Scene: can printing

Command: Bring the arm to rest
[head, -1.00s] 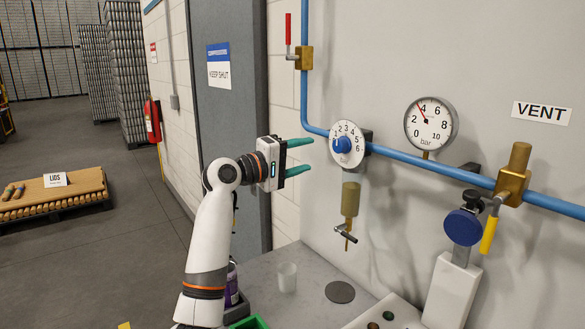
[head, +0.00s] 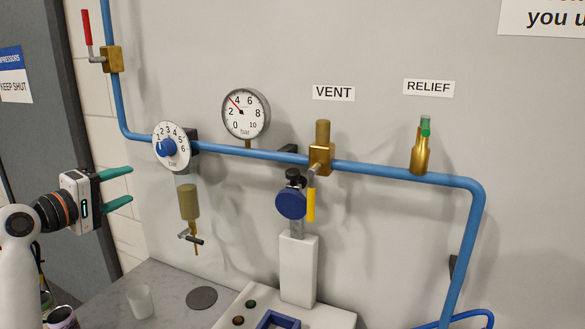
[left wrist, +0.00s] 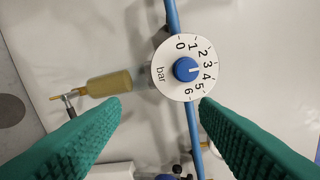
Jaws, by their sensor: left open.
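My left gripper (head: 131,185) is open and empty at the left of the head view. Its two green fingers point right, a little left of and below the white regulator dial (head: 185,133) with its blue knob (head: 166,148), apart from it in that view. In the left wrist view, the blue knob (left wrist: 185,69) shows beyond and between the open fingertips (left wrist: 160,100), with nothing held. My left arm (head: 18,265) comes in from the lower left. My right gripper is not in view.
A blue pipe (head: 380,171) runs along the wall with a pressure gauge (head: 246,113), a brass filter bowl (head: 188,201), a yellow-handled vent valve (head: 311,204) and a relief valve (head: 420,150). A clear cup (head: 141,301) and dark disc (head: 201,298) are on the worktop (head: 165,278).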

